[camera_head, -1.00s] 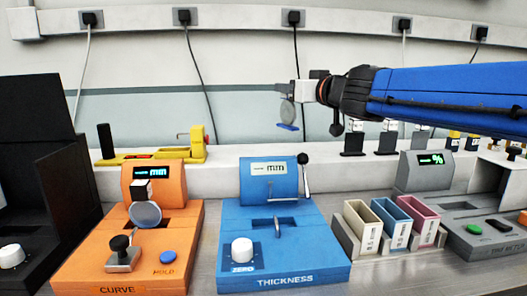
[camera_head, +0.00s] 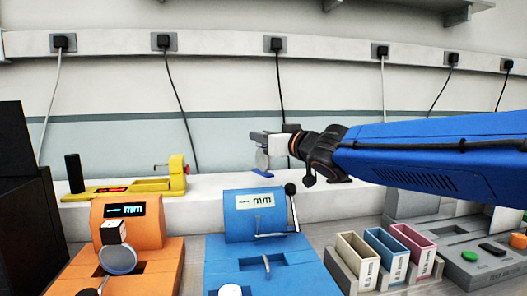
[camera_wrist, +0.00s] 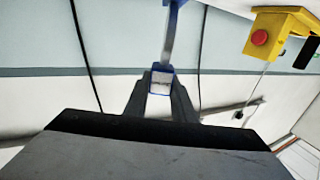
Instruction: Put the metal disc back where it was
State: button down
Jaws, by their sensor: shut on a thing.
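My gripper (camera_head: 265,140) is at the end of the blue arm, above and behind the blue thickness device (camera_head: 254,214). The disc's face is not seen there.
An orange device (camera_head: 125,222) with a round grey plate (camera_head: 118,259) stands at left. A yellow tool (camera_head: 178,172) lies on the back ledge. Open beige, blue and pink bins (camera_head: 411,242) stand at right, beside a grey device (camera_head: 450,265). A black box (camera_head: 14,200) stands far left.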

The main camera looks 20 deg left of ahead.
jog(key=shift+f, duration=1.9)
jog(key=c, duration=1.5)
grip_release()
jog(key=shift+f, duration=0.1)
jog(key=v, duration=1.2)
jog(key=shift+d, duration=0.1)
